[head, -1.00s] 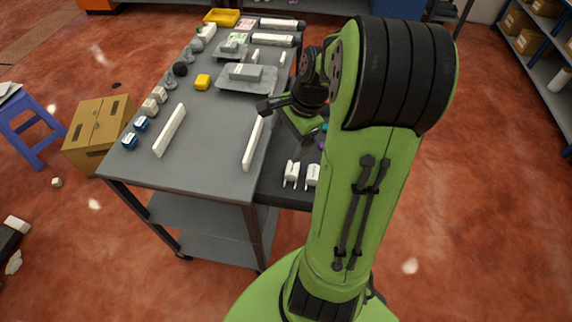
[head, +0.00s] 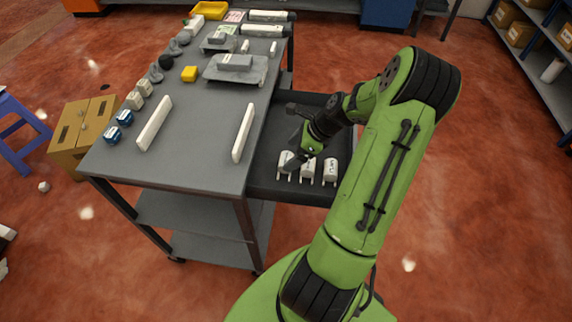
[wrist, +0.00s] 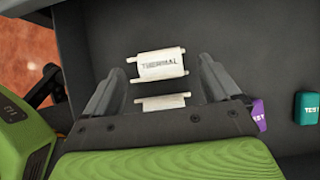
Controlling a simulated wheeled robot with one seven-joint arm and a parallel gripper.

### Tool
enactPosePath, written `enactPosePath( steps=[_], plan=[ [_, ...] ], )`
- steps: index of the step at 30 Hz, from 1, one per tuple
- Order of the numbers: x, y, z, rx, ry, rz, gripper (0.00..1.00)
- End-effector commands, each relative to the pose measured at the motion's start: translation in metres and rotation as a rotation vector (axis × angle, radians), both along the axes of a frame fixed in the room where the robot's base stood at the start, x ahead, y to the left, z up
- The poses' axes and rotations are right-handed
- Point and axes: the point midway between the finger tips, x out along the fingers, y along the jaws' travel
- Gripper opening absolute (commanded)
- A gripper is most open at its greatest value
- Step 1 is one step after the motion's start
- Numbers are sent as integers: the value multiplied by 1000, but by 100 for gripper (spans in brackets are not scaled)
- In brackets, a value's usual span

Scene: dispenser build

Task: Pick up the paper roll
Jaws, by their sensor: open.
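White paper rolls with small pegs at their ends lie in the dark tray (head: 262,185) beside the cart top. In the head view one roll (head: 284,158) is at my gripper (head: 293,164), and two more, a middle roll (head: 307,170) and a right roll (head: 330,172), lie to its right. In the wrist view a roll marked THERMAL (wrist: 160,65) shows between and beyond my open fingers, with a gap on both sides. Part of another white piece (wrist: 163,102) shows nearer the palm, mostly hidden by the gripper body. The fingers hold nothing.
A purple block (wrist: 259,114) and a teal block (wrist: 306,108) lie to the right in the wrist view. Two long white bars (head: 154,123) stand on the cart top (head: 195,150).

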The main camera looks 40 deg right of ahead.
Motion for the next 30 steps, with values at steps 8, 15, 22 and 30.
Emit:
enactPosePath(
  steps=[8,15,22,30],
  plan=[
    [17,14,-43,2,1,2,89],
    [17,14,-40,0,1,1,80],
    [17,14,-40,0,1,1,45],
    [17,14,-40,0,0,1,27]
  ],
)
